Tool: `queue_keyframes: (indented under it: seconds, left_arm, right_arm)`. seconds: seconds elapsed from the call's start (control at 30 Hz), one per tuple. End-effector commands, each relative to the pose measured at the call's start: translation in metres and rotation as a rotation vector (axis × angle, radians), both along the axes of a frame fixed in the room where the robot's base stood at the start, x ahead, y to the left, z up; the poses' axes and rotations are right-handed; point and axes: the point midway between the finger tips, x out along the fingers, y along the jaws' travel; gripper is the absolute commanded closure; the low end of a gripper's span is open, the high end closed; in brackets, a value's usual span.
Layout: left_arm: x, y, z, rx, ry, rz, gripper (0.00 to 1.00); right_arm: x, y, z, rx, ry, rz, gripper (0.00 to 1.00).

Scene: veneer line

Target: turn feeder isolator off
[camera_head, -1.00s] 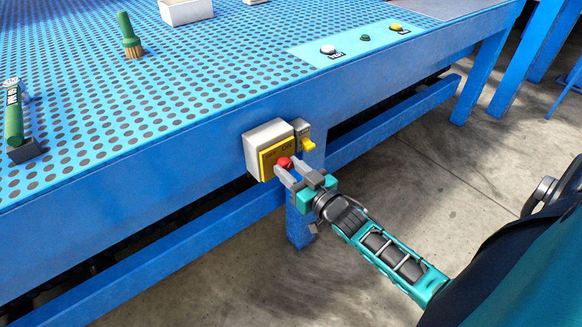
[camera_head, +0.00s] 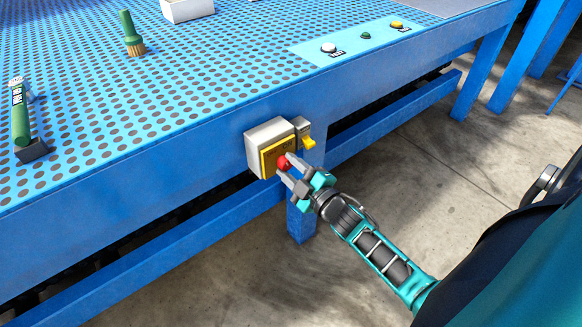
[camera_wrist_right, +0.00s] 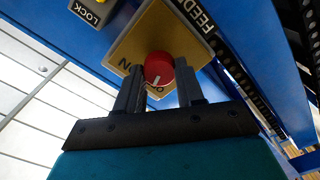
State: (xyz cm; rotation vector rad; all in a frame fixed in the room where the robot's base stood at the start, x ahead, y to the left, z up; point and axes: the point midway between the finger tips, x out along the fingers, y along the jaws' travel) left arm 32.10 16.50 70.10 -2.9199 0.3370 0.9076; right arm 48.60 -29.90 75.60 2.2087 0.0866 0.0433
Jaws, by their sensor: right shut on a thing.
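The feeder isolator is a grey box (camera_head: 266,138) with a yellow plate (camera_head: 273,160) on the blue table's front side. A red round knob (camera_head: 284,162) stands out from the plate. In the right wrist view the red knob (camera_wrist_right: 158,69) sits between the fingers. Its white mark points down the picture, towards lettering partly hidden by the knob and fingers; "ON" shows to its left on the yellow plate (camera_wrist_right: 150,30). My right gripper (camera_head: 287,169) is shut on the knob; it also shows in the wrist view (camera_wrist_right: 160,85). My left gripper is not in view.
A small grey unit with a yellow tab (camera_head: 308,142) sits just right of the isolator; "LOCK" is on a label (camera_wrist_right: 88,12) there. The perforated tabletop (camera_head: 220,70) holds a green brush (camera_head: 131,32) and a green-handled tool (camera_head: 19,120). Buttons sit on a light blue panel (camera_head: 345,40).

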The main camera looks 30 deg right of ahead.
Motion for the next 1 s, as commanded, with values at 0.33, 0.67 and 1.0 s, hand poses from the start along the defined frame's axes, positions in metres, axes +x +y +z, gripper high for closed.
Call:
queue_keyframes:
  seconds: [0.33,0.67,1.0]
  left_arm:
    - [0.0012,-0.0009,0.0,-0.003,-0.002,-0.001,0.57]
    - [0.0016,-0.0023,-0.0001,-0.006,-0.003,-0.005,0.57]
    - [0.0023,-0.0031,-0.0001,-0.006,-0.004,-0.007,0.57]
  right_arm:
    - [-0.0003,0.0006,-0.0018,-0.279,-0.022,0.0,0.93]
    - [-0.0003,0.0005,-0.0017,-0.424,-0.033,0.0,0.93]
    - [-0.0003,0.0004,-0.0014,-0.46,-0.035,0.0,0.93]
